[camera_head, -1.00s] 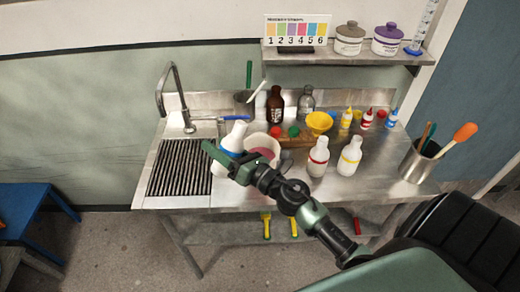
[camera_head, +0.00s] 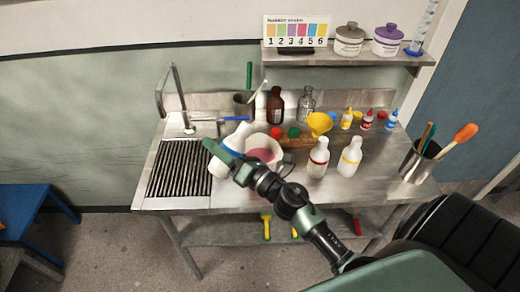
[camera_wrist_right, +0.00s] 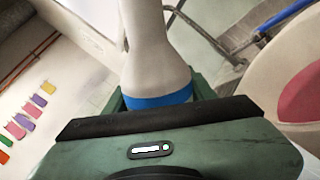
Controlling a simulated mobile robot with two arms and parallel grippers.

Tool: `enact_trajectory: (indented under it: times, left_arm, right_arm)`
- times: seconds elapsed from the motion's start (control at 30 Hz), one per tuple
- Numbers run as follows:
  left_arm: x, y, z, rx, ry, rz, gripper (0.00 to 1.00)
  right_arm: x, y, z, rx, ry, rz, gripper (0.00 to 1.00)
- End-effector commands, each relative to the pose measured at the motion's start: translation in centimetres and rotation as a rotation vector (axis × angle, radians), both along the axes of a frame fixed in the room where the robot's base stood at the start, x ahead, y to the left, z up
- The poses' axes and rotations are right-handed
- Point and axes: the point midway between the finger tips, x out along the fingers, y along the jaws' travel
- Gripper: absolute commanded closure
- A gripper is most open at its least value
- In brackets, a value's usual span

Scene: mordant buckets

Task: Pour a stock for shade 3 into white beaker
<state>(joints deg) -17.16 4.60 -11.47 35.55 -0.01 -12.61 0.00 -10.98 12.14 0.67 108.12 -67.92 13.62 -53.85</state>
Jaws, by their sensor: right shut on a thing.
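My right gripper (camera_head: 222,156) is shut on a white bottle with a blue band (camera_head: 236,138), just left of the white beaker (camera_head: 276,155). The bottle leans, its neck up and to the right, near the beaker's left rim. In the right wrist view the bottle (camera_wrist_right: 150,55) rises from the jaws, its blue band (camera_wrist_right: 158,99) close to them; its mouth is out of view. The beaker (camera_wrist_right: 262,82) is at the right there, with red-pink content inside. No stream of liquid shows. White bottles with a red band (camera_head: 318,158) and a yellow band (camera_head: 350,157) stand to the right. My left gripper is not in view.
The numbered colour chart (camera_head: 297,31) stands on the shelf (camera_head: 345,60) with two lidded tubs. Behind the beaker are a brown bottle (camera_head: 276,105), a clear bottle (camera_head: 306,104) and a yellow funnel (camera_head: 319,122). The sink tap (camera_head: 176,95) and ribbed drainer (camera_head: 178,170) are left.

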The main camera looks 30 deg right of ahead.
Motion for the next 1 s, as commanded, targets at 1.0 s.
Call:
enact_trajectory:
  times: [1.0]
  left_arm:
    - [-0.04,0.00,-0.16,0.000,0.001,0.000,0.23]
  right_arm:
    - [-0.02,0.20,-0.05,0.062,0.007,0.000,0.99]
